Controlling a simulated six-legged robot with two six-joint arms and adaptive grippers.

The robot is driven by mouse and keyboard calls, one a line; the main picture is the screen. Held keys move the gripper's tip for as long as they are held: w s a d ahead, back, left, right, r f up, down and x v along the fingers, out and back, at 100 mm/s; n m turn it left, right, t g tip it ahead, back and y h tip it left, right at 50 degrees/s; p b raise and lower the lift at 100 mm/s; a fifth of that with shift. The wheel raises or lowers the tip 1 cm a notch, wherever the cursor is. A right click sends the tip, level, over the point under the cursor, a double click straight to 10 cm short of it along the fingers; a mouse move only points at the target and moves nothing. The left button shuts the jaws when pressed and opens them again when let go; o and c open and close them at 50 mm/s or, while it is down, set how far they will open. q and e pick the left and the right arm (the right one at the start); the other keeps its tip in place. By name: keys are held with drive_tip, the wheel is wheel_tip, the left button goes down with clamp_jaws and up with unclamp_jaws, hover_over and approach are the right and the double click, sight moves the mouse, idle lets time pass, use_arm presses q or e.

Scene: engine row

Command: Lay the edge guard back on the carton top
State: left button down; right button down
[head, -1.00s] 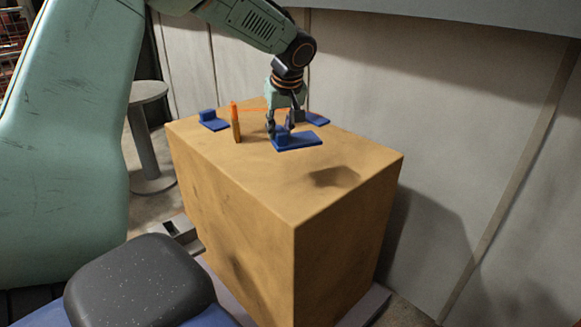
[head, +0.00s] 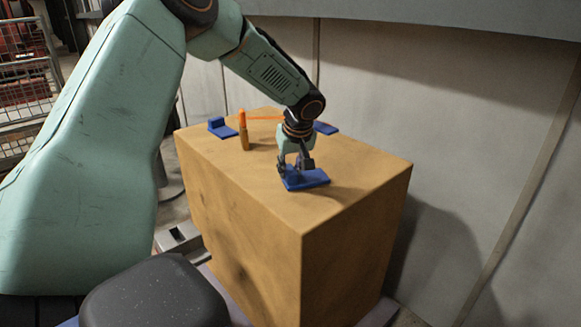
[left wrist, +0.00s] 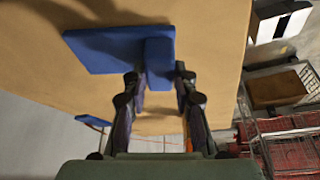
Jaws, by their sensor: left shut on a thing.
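The edge guard is a flat blue plate with a raised block at one end. It shows in the head view (head: 312,181) over the near part of the carton top, and in the left wrist view (left wrist: 105,50). My left gripper (head: 295,169) points down and is shut on the raised block, which sits between its fingertips in the left wrist view (left wrist: 156,75). The guard looks level and very close to the carton (head: 225,160); I cannot tell whether it touches. Its shadow lies right beside it. My right gripper is not in view.
Two similar blue guards lie on the carton top, one at the far left (head: 222,127) and one at the far right (head: 326,128), partly hidden. An upright orange-and-tan piece (head: 244,131) stands between, with a thin orange strip running right. A grey wall (head: 430,110) stands behind.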

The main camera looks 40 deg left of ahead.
use_arm(q)
drive_tip(key=shift+a+f, duration=0.15)
drive_tip(key=shift+f, duration=0.15)
drive_tip(key=c, duration=1.2)
unclamp_jaws()
drive_tip(key=shift+a+f, duration=0.15)
drive_tip(key=shift+a, duration=0.1)
drive_tip(key=shift+o, duration=0.5)
drive_tip(key=shift+w, duration=0.1)
drive_tip(key=shift+o, duration=0.2)
drive_tip(key=shift+d+r, duration=0.25)
drive_tip(key=shift+d, duration=0.05)
drive_tip(key=shift+a, duration=0.15)
drive_tip(key=shift+r, duration=0.2)
drive_tip(key=p+v, duration=0.2)
drive_tip(key=v, duration=1)
